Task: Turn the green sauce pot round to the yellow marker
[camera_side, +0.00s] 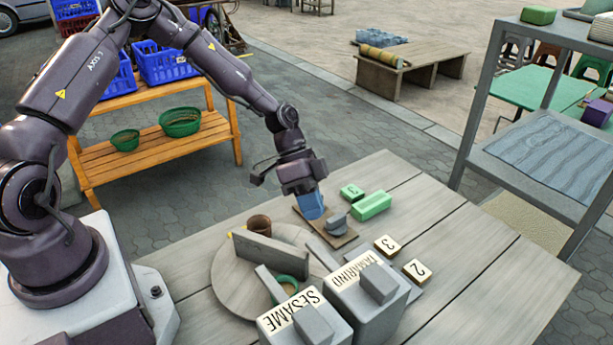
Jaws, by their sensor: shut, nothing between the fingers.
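The green sauce pot (286,284) is in the near part of a round grey turntable (232,283), between upright grey dividers, and is partly hidden by them and the SESAME box. A brown pot (260,223) stands at the turntable's far side. A small bit of yellow (236,233), perhaps the yellow marker, shows just left of the brown pot; most of it is hidden. My gripper (312,213) points down with blue fingers, shut and empty, over a small brown board right of the turntable, apart from the green pot.
A grey knobbed piece (336,223) sits on the brown board (343,240) beside my fingers. Grey lidded boxes labelled SESAME (288,313) and TAMARIND (349,275) stand near the turntable's front right. Green blocks (371,205) and numbered tiles (387,245) lie to the right.

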